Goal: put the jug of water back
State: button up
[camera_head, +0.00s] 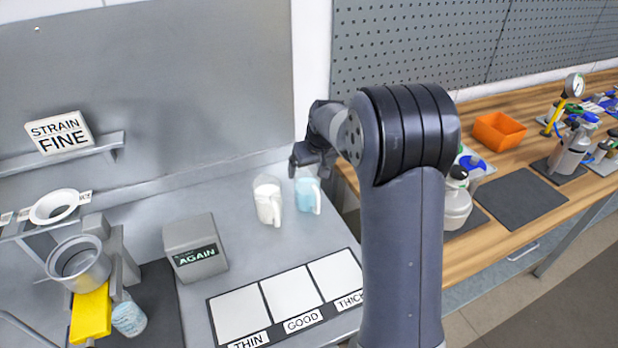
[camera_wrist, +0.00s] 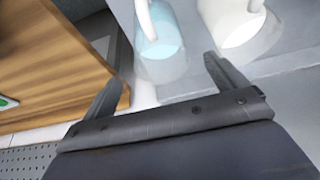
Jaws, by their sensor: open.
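The jug of water (camera_head: 307,192), clear with pale blue liquid, stands upright on the grey bench near the back wall, at the bench's right edge. A second jug (camera_head: 268,201) with white contents stands just left of it. My gripper (camera_head: 312,158) is above and behind the water jug in the head view. In the wrist view my gripper (camera_wrist: 168,80) has its fingers spread wide, with nothing held between them. The water jug (camera_wrist: 160,40) shows ahead of the space between the fingers, and the white jug (camera_wrist: 240,28) is ahead of the right finger.
A grey box marked AGAIN (camera_head: 195,248) and a board with THIN, GOOD and THICK squares (camera_head: 290,297) are on the bench. A wooden bench (camera_head: 510,225) with an orange bin (camera_head: 498,130) stands right. Bare bench lies between box and jugs.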

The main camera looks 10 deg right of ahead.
jog(key=shift+v, duration=2.25)
